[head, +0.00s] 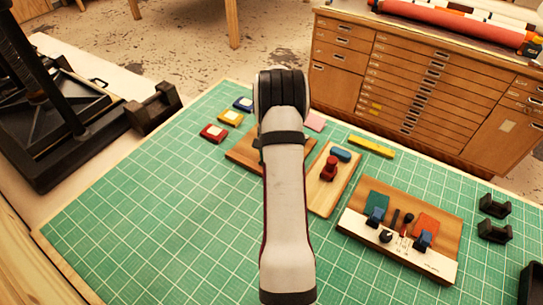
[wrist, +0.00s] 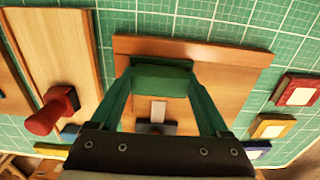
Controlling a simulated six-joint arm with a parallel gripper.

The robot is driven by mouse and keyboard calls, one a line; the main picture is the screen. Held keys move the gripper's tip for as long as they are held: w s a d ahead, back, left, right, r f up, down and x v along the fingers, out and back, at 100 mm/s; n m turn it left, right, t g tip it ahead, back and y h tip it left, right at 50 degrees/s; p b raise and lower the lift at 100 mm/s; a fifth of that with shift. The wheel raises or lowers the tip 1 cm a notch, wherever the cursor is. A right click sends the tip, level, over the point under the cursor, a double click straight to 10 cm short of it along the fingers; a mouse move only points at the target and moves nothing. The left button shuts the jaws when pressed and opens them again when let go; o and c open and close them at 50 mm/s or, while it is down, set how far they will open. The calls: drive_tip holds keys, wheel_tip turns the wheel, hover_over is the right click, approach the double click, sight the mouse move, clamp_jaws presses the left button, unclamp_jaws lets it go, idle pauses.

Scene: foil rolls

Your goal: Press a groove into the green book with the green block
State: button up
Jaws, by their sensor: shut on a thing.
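In the wrist view my gripper (wrist: 162,90) is shut on the green block (wrist: 162,78), which sits between its two fingers. It is over a brown wooden board (wrist: 225,58); whether the block touches the board I cannot tell. A small pale piece (wrist: 158,111) and a dark piece lie near the block. In the head view my arm hides the gripper and the block.
A red-handled tool (head: 329,168) stands on the light board (head: 322,200) between the two brown boards. Red (head: 212,132), yellow (head: 230,118) and blue (head: 243,103) pads lie at the back left. Black holders (head: 495,206) stand at the right. The front left mat is clear.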

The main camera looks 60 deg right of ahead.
drive_tip(key=shift+s, duration=0.2)
drive_tip(key=shift+s, duration=0.2)
drive_tip(key=shift+s, duration=0.1)
drive_tip(key=shift+s, duration=0.3)
drive_tip(key=shift+r, duration=3.55)
drive_tip(key=shift+w, duration=0.1)
